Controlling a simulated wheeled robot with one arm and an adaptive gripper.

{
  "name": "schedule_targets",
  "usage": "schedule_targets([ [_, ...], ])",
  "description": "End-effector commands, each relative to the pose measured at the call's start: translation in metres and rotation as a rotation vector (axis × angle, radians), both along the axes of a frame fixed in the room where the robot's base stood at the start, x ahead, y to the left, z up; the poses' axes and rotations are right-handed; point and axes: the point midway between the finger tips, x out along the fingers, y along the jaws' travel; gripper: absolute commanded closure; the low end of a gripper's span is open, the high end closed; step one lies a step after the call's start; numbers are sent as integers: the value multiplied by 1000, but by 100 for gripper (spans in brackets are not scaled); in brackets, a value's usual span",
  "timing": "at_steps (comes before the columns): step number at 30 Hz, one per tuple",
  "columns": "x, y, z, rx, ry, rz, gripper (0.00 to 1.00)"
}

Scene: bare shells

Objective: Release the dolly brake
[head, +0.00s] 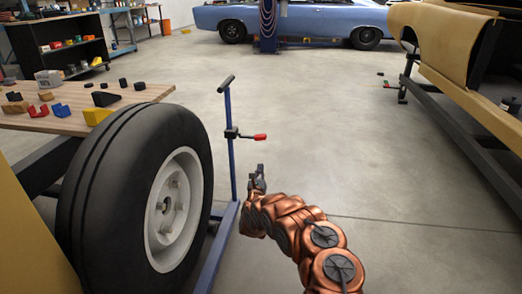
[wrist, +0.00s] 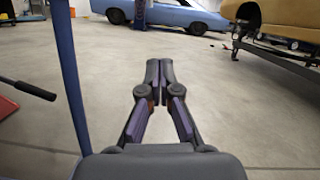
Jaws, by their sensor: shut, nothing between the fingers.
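The dolly (head: 219,240) is a blue frame on the floor beside a large black tyre with a pale rim. Its blue upright post (head: 228,150) carries a dark T-handle at the top. The brake lever (head: 260,137) has a red grip and sticks out to the right from a dark clamp on the post. My gripper (head: 260,168) is below the red grip and right of the post, apart from both. In the wrist view the fingers (wrist: 153,65) are together with nothing between them. The blue post (wrist: 68,70) runs along the left there; the red grip is not clearly seen.
A wooden bench (head: 75,115) with small coloured blocks is at left, and the tyre (head: 105,190) stands before it. A yellow body shell (head: 445,45) on a dark stand is at right. A blue car (head: 310,20) is at the back. The middle floor is clear.

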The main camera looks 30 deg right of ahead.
Motion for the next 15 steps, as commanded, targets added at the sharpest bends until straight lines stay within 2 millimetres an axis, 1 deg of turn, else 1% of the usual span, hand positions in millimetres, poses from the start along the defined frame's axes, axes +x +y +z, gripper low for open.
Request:
schedule_targets([
  [5, 8, -7, 1, 1, -1, -1, 100],
  [15, 40, -31, 10, -2, -3, 0, 100],
])
